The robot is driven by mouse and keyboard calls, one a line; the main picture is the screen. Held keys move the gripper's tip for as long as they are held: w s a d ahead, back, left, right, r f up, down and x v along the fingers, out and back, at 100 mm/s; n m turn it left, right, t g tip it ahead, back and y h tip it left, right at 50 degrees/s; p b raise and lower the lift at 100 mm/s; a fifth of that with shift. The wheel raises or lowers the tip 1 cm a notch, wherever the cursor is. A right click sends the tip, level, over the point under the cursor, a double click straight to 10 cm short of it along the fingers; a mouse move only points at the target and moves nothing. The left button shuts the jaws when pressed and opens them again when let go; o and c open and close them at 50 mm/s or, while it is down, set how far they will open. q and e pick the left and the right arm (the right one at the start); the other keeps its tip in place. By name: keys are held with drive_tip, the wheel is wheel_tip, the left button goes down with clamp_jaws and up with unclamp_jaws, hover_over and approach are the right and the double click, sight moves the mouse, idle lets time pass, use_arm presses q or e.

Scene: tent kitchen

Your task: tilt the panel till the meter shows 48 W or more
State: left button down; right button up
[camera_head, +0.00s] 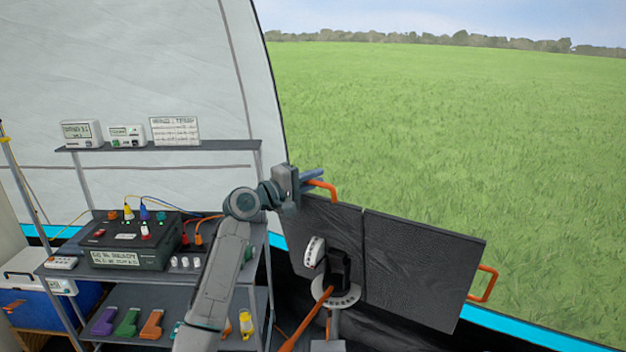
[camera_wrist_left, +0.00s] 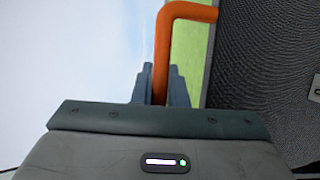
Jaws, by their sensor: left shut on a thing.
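The dark two-part panel (camera_head: 422,262) stands tilted on a pivot mount with a white dial (camera_head: 314,252) and a round white scale (camera_head: 337,297). It has an orange handle on its left edge (camera_head: 325,187) and another on its right edge (camera_head: 486,284). My left gripper (camera_head: 314,176) is shut on the left handle; the wrist view shows its fingers (camera_wrist_left: 160,82) on either side of the orange bar (camera_wrist_left: 163,45). Small display boxes (camera_head: 82,134) (camera_head: 127,136) stand on the top shelf; their readings are too small to make out. My right gripper is out of view.
A black power unit (camera_head: 128,240) with a display and plugged cables sits on the middle shelf. Coloured pieces (camera_head: 127,322) lie on the lower shelf. A blue cooler (camera_head: 35,285) is at the far left. Open grass lies behind the panel.

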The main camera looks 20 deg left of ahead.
use_arm(q)
drive_tip(key=shift+f, duration=0.1)
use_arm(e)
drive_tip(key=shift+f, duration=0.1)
use_arm(q)
drive_tip(key=shift+s+f+b, duration=0.2)
drive_tip(key=shift+s+b, duration=0.2)
drive_tip(key=shift+b, duration=0.3)
use_arm(e)
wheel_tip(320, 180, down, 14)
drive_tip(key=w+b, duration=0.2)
drive_tip(key=b, duration=1.1)
use_arm(q)
drive_tip(key=s+a+f+m+t+h+b, duration=0.1)
drive_tip(key=s+f+h+b, duration=0.1)
drive_tip(key=s, duration=0.3)
drive_tip(key=s+a+f+m+t+h+b, duration=0.1)
drive_tip(key=s+f+m+t+h+b, duration=0.1)
drive_tip(key=s+b, duration=0.2)
drive_tip(key=shift+s+a+t, duration=0.3)
drive_tip(key=shift+s+a, duration=0.1)
drive_tip(key=shift+s, duration=0.4)
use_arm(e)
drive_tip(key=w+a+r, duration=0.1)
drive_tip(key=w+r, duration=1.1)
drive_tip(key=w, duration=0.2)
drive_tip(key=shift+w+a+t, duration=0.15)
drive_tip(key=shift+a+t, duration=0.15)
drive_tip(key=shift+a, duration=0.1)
